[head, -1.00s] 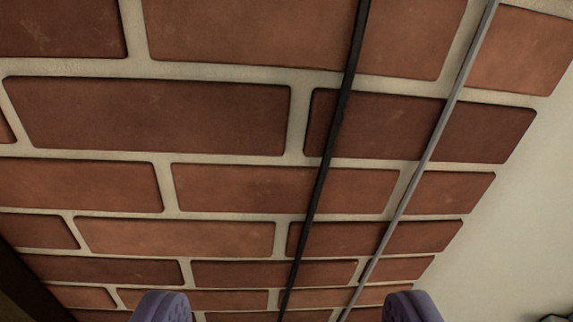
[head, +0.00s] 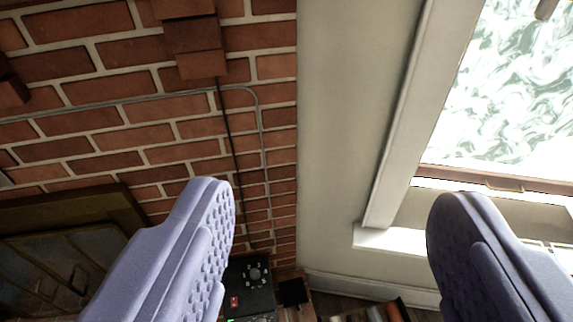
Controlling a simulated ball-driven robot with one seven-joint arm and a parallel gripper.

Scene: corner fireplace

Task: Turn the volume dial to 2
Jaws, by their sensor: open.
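A black device with a round dial (head: 254,273) on its top panel stands low against the brick wall, at the bottom centre-left of the head view. Small marks ring the dial, but they are too small to read. A red switch (head: 234,302) and a green light sit on the same panel. My gripper (head: 335,225) is open and empty, its two lilac pads wide apart. The device is well beyond the pads, and the left pad passes close to its left edge in the picture. Nothing touches the dial.
A brick wall (head: 130,135) with a cable and a grey pipe fills the left. A dark fireplace door (head: 60,265) is at lower left. A bright window (head: 510,90) with a sill is at right. Books (head: 375,311) stand near the floor. The space between the pads is clear.

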